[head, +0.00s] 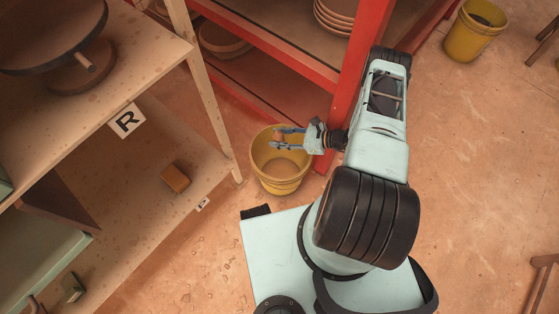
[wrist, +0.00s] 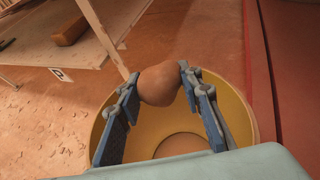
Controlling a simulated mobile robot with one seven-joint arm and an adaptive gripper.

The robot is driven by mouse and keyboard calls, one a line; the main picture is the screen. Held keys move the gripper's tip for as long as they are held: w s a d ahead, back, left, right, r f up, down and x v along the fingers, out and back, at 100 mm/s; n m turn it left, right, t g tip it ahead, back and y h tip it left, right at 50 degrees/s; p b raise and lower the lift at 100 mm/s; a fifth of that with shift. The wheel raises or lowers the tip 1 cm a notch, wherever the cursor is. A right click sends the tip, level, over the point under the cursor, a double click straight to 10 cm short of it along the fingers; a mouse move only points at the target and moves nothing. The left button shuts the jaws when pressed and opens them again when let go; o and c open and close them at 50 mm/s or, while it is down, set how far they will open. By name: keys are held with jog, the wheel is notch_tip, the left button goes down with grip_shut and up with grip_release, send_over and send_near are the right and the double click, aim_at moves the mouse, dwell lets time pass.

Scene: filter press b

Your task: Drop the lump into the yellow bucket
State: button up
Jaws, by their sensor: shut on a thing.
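The lump (wrist: 159,84) is a rounded brown clay-like piece. My gripper (wrist: 155,88) is shut on it, with the lump held between the two blue-grey fingertips. In the head view my gripper (head: 277,138) is over the near yellow bucket (head: 279,186), and the lump shows small between the fingers. In the wrist view the yellow bucket (wrist: 240,115) lies behind and below the fingers, with its open mouth around them. Part of a round pale-brown patch shows inside the bucket. The lump's height above the rim is hard to judge.
Another yellow bucket (head: 474,32) stands at the far right. Open floor lies to the right.

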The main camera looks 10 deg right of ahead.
notch_tip(320, 180, down, 5)
jog(key=b, duration=0.3)
jog(key=shift+f, duration=0.1)
jog(key=o, duration=1.3)
notch_tip(320, 180, up, 9)
jog(key=shift+r, duration=0.5)
jog(key=shift+r, duration=0.1)
